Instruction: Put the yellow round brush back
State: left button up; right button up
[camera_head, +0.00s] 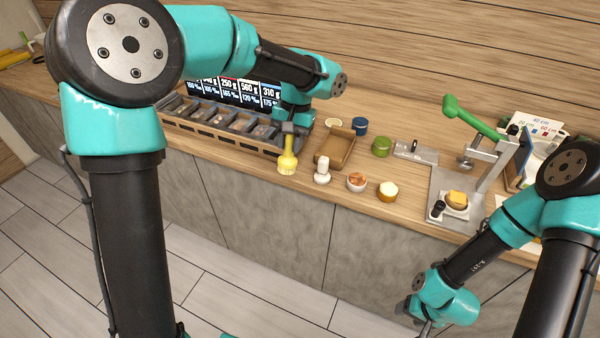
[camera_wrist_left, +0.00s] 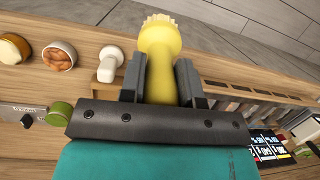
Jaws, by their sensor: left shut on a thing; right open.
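The yellow round brush (camera_head: 288,158) is held by my left gripper (camera_head: 289,130) near the front edge of the counter. Its bristle end points down toward the counter in the head view. In the left wrist view the brush (camera_wrist_left: 160,50) sits between the two dark fingers of my left gripper (camera_wrist_left: 160,80), which are shut on it. I cannot tell whether the bristles touch the counter. My right gripper (camera_head: 425,328) is low at the bottom right, in front of the counter and away from the objects. Its fingers are mostly cut off by the frame edge.
A white stamp-like item (camera_head: 322,170), a bowl of reddish pieces (camera_head: 356,182), a jar (camera_head: 387,191) and a brown tray (camera_head: 336,147) stand right of the brush. A compartment rack (camera_head: 225,132) lies to the left. A lever press (camera_head: 480,165) stands farther right.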

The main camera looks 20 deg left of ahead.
pick_arm(q)
jog(key=s+d+f+m+t+h, duration=0.1)
jog(key=s+d+f+t, duration=0.1)
jog(key=s+d+f, duration=0.2)
jog(key=s, duration=0.3)
jog(key=shift+d+f+t, duration=0.3)
jog(key=shift+d+f, duration=0.1)
jog(key=w+a+f, duration=0.1)
jog(key=w+a, duration=0.3)
jog(key=w, duration=1)
jog(key=shift+w+f, duration=0.2)
jog(key=shift+w, duration=0.05)
jog(key=shift+a, duration=0.1)
jog(key=shift+w+a+f, duration=0.1)
jog(key=shift+w+f, duration=0.1)
jog(key=shift+f, duration=0.7)
jog(key=shift+w+a+f, duration=0.1)
jog(key=shift+w+f, duration=0.1)
jog(key=shift+f, duration=0.7)
jog(key=shift+f, duration=0.15)
